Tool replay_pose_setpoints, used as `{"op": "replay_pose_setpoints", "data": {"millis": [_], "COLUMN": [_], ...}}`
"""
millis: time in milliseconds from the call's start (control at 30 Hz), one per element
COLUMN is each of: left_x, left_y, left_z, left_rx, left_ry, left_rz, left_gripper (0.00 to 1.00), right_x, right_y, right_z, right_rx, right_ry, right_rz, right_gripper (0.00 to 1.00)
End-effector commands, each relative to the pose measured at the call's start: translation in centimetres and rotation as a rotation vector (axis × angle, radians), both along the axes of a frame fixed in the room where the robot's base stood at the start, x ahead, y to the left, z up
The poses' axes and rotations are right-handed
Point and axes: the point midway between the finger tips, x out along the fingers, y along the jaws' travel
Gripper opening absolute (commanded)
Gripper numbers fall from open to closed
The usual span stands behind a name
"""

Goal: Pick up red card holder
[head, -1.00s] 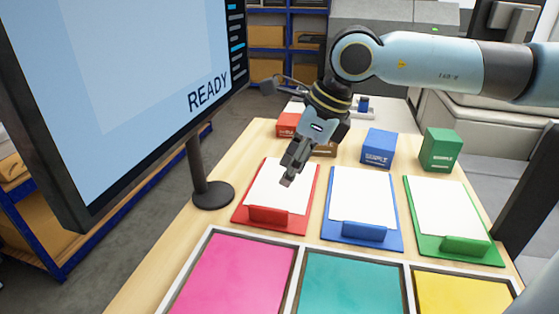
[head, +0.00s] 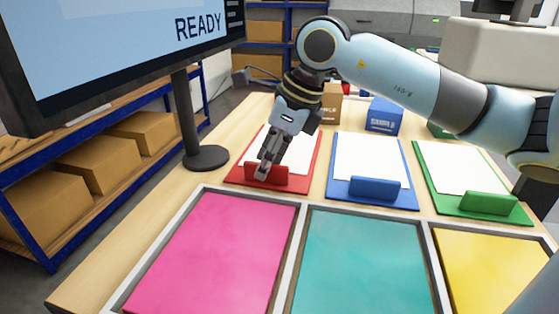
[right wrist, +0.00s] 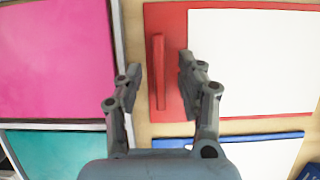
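The red card holder (head: 272,173) is a small upright red bar at the near edge of a red board (head: 232,177) with a white sheet. In the right wrist view the red card holder (right wrist: 158,72) shows as a thin bar between my fingers, with a gap on each side. My right gripper (head: 264,165) points down at it, and in the right wrist view this gripper (right wrist: 160,82) is open and empty. In the head view its fingers hide part of the holder. My left gripper is not in view.
Blue (head: 375,188) and green (head: 488,203) holders stand on similar boards to the right. A white-rimmed tray (head: 302,250) with pink, teal and yellow panels lies in front. A monitor (head: 120,50) on a stand (head: 205,158) rises at left. Boxes stand behind.

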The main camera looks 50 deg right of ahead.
Motion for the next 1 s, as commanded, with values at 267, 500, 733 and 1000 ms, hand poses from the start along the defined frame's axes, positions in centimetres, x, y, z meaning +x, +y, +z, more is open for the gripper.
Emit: {"op": "replay_pose_setpoints", "data": {"millis": [267, 500, 733, 1000], "left_x": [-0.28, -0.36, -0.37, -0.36], "left_y": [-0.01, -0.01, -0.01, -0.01], "left_z": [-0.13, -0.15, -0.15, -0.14], "left_rx": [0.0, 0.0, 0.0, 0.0], "left_ry": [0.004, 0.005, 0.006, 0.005], "left_rz": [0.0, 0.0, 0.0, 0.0], "left_gripper": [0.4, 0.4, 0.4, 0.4], "right_x": [0.12, 0.1, 0.1, 0.13], "right_y": [0.04, 0.04, 0.03, 0.01], "right_z": [-0.13, -0.14, -0.15, -0.09], "right_rx": [-0.001, -0.001, -0.001, -0.001], "right_ry": [-0.001, -0.001, -0.001, -0.001], "right_rz": [0.001, 0.001, 0.001, 0.001], "right_gripper": [0.37, 0.06, 0.0, 0.0]}}
